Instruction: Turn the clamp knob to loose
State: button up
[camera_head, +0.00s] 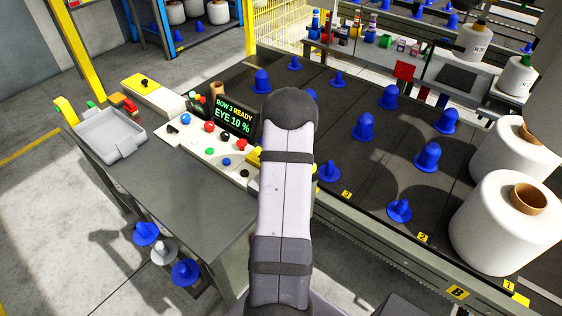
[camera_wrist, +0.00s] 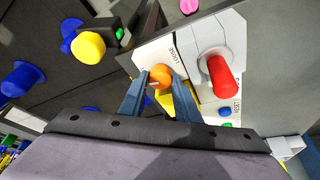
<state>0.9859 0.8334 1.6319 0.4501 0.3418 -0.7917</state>
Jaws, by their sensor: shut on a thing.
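The clamp knob looks like the round orange knob (camera_wrist: 160,74) on a white panel (camera_wrist: 150,50) in the wrist view. The word LOOSE is printed on the panel beside it. A small mark shows on the knob, but I cannot tell which setting it points to. My gripper (camera_wrist: 161,80) has one finger on each side of the orange knob and is shut on it. A yellow part (camera_wrist: 185,98) lies by the right finger. In the head view my arm hides the knob and most of the gripper.
A red handle (camera_wrist: 222,76) on a grey-white round base stands close right of the gripper. The control panel (camera_head: 180,150) has several buttons and a screen (camera_head: 233,116) reading "ROW 3 READY EYE 10 %". Blue pegs (camera_head: 364,127) stand on the dark deck; white bobbins (camera_head: 500,225) are at right.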

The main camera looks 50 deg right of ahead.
jog(key=shift+a+r+m+g+h+p, duration=0.15)
jog(key=shift+m+p, duration=0.4)
jog(key=shift+p, duration=0.55)
jog(key=shift+d+r+m+g+h+p, duration=0.15)
jog(key=shift+m+p, duration=0.4)
jog(key=shift+p, duration=0.5)
jog(key=p, duration=0.2)
jog(key=shift+a+f+m+p, duration=0.1)
jog(key=shift+a+m+p, duration=0.05)
jog(key=shift+m+p, duration=0.25)
jog(key=shift+f+m+g+p, duration=0.3)
jog(key=shift+m+p, duration=0.1)
jog(key=shift+p, duration=0.8)
jog(key=o, duration=0.7)
jog(key=shift+o, duration=0.2)
jog(key=shift+r, duration=0.1)
jog(key=b+v, duration=0.2)
jog(key=v, duration=0.5)
jog(key=shift+a, duration=0.15)
